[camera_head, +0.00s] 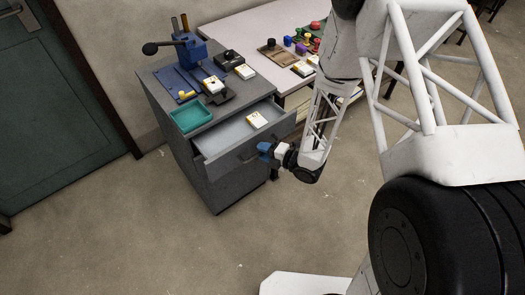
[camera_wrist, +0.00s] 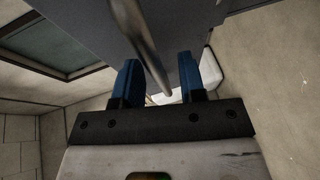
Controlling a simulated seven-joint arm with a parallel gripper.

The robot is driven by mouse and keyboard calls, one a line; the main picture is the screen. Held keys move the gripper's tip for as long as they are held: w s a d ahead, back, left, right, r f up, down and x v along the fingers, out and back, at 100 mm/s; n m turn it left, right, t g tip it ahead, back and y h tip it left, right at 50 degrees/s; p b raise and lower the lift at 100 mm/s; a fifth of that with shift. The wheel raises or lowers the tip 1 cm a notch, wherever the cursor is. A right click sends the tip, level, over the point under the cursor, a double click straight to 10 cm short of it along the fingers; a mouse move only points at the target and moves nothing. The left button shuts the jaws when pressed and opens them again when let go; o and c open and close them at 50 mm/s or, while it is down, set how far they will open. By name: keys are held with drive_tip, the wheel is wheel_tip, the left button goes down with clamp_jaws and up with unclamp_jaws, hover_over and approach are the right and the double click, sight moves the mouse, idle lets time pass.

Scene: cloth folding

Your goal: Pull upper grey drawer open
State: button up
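The upper grey drawer (camera_head: 225,162) stands pulled out of the grey cabinet (camera_head: 165,112), its pale inside showing in the head view. A small white and yellow box (camera_head: 256,120) lies inside it. My gripper (camera_head: 264,150) is at the right part of the drawer front, by the dark handle (camera_head: 247,156). In the wrist view, my gripper's blue fingers (camera_wrist: 157,78) are apart, with the metal handle bar (camera_wrist: 148,45) running between them. Gaps show between the bar and the fingers, so it does not look clamped.
On the cabinet top are a teal tray (camera_head: 191,117), a blue press-like tool (camera_head: 190,50) and small boxes. A pale table (camera_head: 245,30) with coloured items stands behind to the right. A green door (camera_head: 55,120) is at the left. The floor in front is clear.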

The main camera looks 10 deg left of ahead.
drive_tip(key=v, duration=0.7)
idle(0.3)
idle(0.6)
drive_tip(key=w+d+r+m+t+h, duration=0.2)
drive_tip(key=w+d+r+m+h, duration=0.15)
drive_tip(key=w+r, duration=0.2)
drive_tip(key=d+r+m+t+h, duration=0.1)
drive_tip(key=d+r+m+h, duration=0.45)
drive_tip(key=r, duration=0.35)
drive_tip(key=d+r+m+h, duration=0.4)
drive_tip(key=d+r+m, duration=0.25)
drive_tip(key=r, duration=0.25)
drive_tip(key=s+d+r+m+g, duration=0.1)
drive_tip(key=s+r+m+g, duration=0.1)
drive_tip(key=s+r+m, duration=0.3)
drive_tip(key=s+d+r+m+g+h, duration=0.1)
drive_tip(key=s+r+m, duration=0.4)
drive_tip(key=s, duration=0.9)
drive_tip(key=s+d+r+m+g, duration=0.1)
drive_tip(key=s+r+m+g, duration=0.2)
drive_tip(key=s+r+m, duration=0.2)
drive_tip(key=s+r, duration=0.2)
drive_tip(key=s, duration=0.2)
drive_tip(key=shift+d+h, duration=0.3)
